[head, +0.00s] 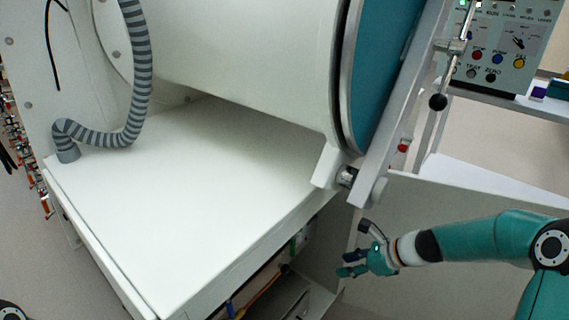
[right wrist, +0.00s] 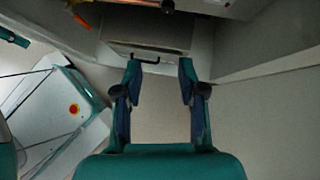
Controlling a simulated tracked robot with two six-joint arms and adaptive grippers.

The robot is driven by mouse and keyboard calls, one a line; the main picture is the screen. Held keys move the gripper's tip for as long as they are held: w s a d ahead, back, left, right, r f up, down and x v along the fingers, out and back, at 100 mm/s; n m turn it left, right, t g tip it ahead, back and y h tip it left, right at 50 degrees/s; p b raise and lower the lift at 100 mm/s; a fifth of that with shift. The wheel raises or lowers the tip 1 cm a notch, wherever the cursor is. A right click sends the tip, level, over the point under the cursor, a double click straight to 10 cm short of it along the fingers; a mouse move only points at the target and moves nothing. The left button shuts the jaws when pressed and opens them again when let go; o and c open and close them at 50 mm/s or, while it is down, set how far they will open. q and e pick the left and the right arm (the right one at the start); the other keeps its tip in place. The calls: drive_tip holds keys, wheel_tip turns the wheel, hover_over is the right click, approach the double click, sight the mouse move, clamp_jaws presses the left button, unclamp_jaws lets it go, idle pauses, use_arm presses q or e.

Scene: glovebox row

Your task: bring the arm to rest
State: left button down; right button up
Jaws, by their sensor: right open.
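My right arm, teal and black, comes in from the right in the head view. Its gripper (head: 356,262) is beside the front edge of the white cabinet top, below the corner of the large cylinder housing. In the right wrist view the right gripper (right wrist: 159,82) has its two fingers spread apart, with nothing between them but grey floor and a drawer-like box beyond. My left gripper does not show; only a small dark piece is at the lower left corner of the head view.
The white cabinet top (head: 190,190) is bare except for a striped grey hose (head: 137,80). A large white cylinder (head: 240,60) with a teal door (head: 385,60) stands over it. A control panel (head: 500,45) is at upper right. A black-knobbed lever (head: 438,101) sticks out near it.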

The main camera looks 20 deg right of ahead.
drive_tip(key=s+a+f+n+g+y, duration=0.1)
drive_tip(key=s+a+f+n+g, duration=0.1)
drive_tip(key=s+a+f+g, duration=0.25)
drive_tip(key=s+a+f+n+g, duration=0.1)
drive_tip(key=s+a+f+n, duration=0.15)
drive_tip(key=a+f, duration=0.45)
drive_tip(key=s+a+f+n+h, duration=0.25)
drive_tip(key=s+f+n, duration=0.25)
drive_tip(key=s+n, duration=0.35)
drive_tip(key=s+a+f+n+h, duration=0.1)
drive_tip(key=s+a+f+n, duration=0.2)
drive_tip(key=s+f+n, duration=0.35)
wheel_tip(320, 180, up, 26)
drive_tip(key=w+n+p, duration=0.1)
drive_tip(key=n+p, duration=0.4)
drive_tip(key=p, duration=1.9)
drive_tip(key=shift+w+d+r+p, duration=0.2)
drive_tip(key=shift+d+r+p, duration=0.05)
drive_tip(key=shift+d+p, duration=0.1)
